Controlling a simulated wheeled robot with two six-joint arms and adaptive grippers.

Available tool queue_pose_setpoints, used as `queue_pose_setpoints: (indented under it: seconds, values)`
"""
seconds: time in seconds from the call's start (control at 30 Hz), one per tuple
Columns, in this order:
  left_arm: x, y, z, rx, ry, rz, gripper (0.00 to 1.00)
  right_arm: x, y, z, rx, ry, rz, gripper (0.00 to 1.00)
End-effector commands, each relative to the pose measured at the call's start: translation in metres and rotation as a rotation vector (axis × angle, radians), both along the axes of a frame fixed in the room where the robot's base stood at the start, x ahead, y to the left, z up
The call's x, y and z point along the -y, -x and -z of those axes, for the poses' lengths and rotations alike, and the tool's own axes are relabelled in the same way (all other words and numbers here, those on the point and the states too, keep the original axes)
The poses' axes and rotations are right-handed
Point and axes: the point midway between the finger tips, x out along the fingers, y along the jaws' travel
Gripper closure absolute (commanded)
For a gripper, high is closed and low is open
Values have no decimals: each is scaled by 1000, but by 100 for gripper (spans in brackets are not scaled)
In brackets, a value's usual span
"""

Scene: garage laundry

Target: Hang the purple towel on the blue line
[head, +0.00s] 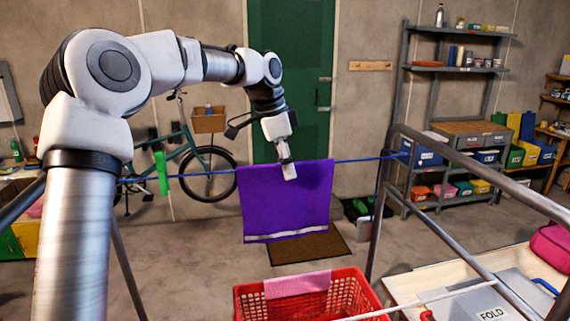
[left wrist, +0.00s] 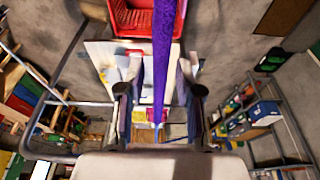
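The purple towel (head: 285,205) hangs from the blue line (head: 365,159), its top edge level with the line and a pale stripe near its lower edge. My left gripper (head: 288,172) is at the middle of the towel's top edge. In the left wrist view the towel (left wrist: 163,60) shows edge-on as a thin strip between the two fingers of my left gripper (left wrist: 160,95). The fingers stand apart, with gaps on both sides of the towel. My right gripper is not in view.
A red basket (head: 262,302) with a pink cloth (head: 297,284) on its rim stands below the towel. A green item (head: 162,172) hangs farther left on the line. A metal rack frame (head: 378,215) stands at the right, by a board marked FOLD (head: 480,300). A bicycle (head: 205,173) stands behind.

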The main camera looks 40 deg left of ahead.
Motion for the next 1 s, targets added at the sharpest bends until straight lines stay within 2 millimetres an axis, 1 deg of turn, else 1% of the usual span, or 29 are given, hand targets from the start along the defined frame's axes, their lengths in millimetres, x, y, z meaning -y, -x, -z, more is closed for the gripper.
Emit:
queue_pose_setpoints:
  seconds: [0.27,0.37,0.47,0.7,0.8,0.9,1.0]
  values:
    - [0,0,0,0,0,0,57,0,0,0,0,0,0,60]
    - [-1,1,-7,1,0,0,57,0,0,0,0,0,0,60]
    - [-4,4,-23,4,0,-2,57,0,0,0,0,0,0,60]
    - [-14,15,-82,4,-2,-2,57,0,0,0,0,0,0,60]
    - [-17,19,-101,2,-1,-2,57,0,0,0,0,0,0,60]
    - [-18,22,-113,1,0,0,57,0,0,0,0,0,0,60]
    - [-19,23,-116,0,0,0,57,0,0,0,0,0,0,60]
